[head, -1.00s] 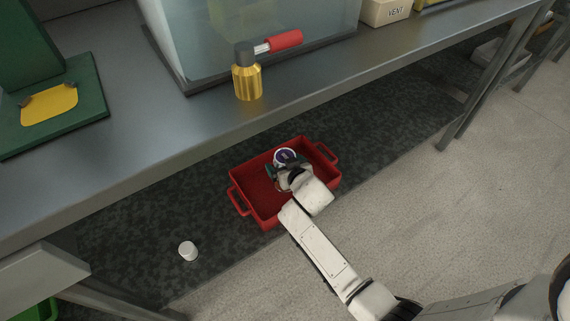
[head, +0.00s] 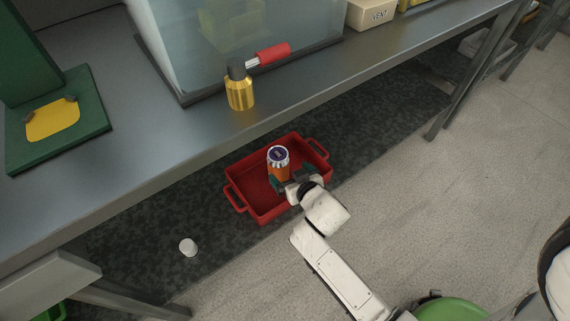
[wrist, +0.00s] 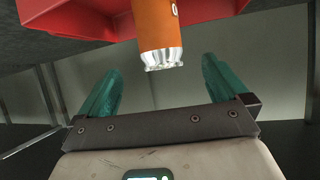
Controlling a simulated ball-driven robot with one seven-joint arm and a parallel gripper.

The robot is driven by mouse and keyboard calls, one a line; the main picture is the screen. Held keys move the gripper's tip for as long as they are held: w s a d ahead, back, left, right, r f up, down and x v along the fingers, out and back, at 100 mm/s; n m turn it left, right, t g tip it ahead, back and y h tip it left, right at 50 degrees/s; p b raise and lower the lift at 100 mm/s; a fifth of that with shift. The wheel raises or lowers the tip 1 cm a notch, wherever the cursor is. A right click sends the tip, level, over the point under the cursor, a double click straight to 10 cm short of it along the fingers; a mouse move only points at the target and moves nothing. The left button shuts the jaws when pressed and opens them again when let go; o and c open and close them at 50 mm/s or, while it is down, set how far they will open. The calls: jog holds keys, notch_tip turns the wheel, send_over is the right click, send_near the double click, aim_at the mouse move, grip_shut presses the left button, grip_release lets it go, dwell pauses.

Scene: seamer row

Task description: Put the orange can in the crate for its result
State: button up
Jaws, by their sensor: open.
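The orange can (head: 279,166) stands upright in the red crate (head: 261,211) on the floor mat, its silver rim and dark blue top showing in the head view. In the wrist view the orange can (wrist: 159,33) shows ahead of my fingers, with the red crate (wrist: 70,22) behind it. My gripper (head: 289,186) is at the near side of the can in the head view. Its green fingers (wrist: 159,80) are spread, with nothing between them at their bases. The can's lower part is partly hidden by my gripper in the head view.
A steel bench (head: 190,145) overhangs the mat behind the crate. A gold bottle (head: 240,94) and a red-handled tool (head: 272,54) are on it. The floor to the right is clear.

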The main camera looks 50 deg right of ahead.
jog(key=s+a+r+n+g+y, duration=0.1)
jog(key=s+a+n+g+y, duration=0.1)
jog(key=s+a+g, duration=0.3)
jog(key=s+a+r+n+g+y, duration=0.1)
jog(key=s+a+n+g+y, duration=0.2)
jog(key=s, duration=1.1)
jog(key=a+g, duration=0.1)
jog(key=a, duration=0.2)
jog(key=shift+r+g, duration=0.2)
jog(key=shift+g, duration=0.2)
jog(key=shift+w+a, duration=0.1)
